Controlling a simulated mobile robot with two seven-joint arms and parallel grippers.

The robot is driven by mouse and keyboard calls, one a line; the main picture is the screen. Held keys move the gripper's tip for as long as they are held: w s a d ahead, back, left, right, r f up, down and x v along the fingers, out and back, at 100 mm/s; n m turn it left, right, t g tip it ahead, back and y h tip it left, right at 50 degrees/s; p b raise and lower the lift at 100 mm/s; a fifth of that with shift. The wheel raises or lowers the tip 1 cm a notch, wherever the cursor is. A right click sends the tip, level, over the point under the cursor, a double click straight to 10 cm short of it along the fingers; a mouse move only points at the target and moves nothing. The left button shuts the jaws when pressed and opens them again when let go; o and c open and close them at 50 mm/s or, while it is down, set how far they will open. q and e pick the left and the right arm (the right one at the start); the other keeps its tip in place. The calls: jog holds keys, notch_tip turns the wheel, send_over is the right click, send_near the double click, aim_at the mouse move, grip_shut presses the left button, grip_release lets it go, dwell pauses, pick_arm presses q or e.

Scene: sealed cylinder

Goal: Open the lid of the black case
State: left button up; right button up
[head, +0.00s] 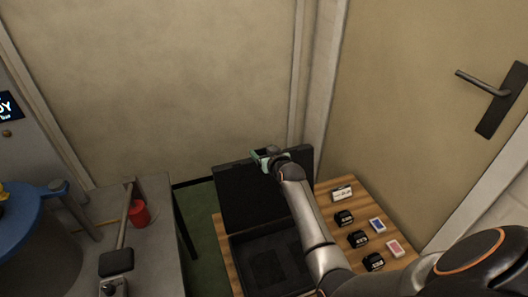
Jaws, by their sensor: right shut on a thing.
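The black case (235,243) stands on a wooden table, with its dark padded inside showing. Its lid (238,199) is raised and stands steeply up at the back of the case. My right gripper (262,155) is at the top edge of the lid and is shut on it. My right arm passes in front of the lid's right part and the case's right side, hiding them. My left gripper does not show.
On the wooden table (345,186) right of the case lie several small black items, a white box (342,193), a blue card box (377,225) and a pink one (395,248). A grey bench (160,240) at left holds a red cup (139,213). A door with a handle (480,82) is at right.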

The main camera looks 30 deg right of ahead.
grip_shut()
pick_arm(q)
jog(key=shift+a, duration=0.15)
